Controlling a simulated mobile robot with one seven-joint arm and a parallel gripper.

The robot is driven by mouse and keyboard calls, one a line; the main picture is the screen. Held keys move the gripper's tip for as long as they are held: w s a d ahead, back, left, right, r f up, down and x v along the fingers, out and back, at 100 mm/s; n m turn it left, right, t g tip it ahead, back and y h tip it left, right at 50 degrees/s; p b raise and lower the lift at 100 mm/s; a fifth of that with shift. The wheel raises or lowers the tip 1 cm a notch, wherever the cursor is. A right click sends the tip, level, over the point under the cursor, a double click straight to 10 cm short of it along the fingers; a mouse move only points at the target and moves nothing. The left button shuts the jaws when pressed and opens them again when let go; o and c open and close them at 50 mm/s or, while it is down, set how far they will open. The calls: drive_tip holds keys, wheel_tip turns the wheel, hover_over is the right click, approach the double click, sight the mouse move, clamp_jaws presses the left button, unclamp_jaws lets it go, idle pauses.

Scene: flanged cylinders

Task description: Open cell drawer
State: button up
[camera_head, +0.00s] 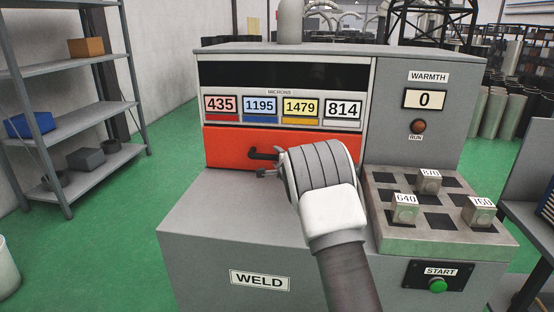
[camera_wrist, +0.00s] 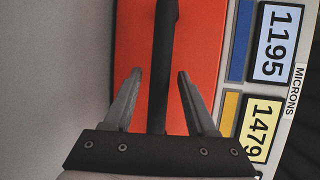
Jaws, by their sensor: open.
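The cell drawer is the red-orange front panel (camera_head: 235,145) on the grey WELD machine, below the coloured number labels. It also shows in the wrist view (camera_wrist: 204,60). Its black bar handle (camera_head: 262,154) sticks out at the middle of the panel. The drawer front looks flush with the machine. My gripper (camera_head: 268,173) is at the handle, and my wrist hides the right part of the panel. In the wrist view the handle (camera_wrist: 163,70) runs between the two open fingers (camera_wrist: 157,85), with a visible gap on each side.
A tray (camera_head: 388,232) at the right holds several numbered metal blocks (camera_head: 405,207) beside dark squares. A green START button (camera_head: 437,286) is below it. The warmth display (camera_head: 425,99) reads 0. The machine's flat grey ledge (camera_head: 200,212) is bare left of my arm. Shelves (camera_head: 75,125) stand far left.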

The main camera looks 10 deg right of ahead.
clamp_jaws()
idle(1.4)
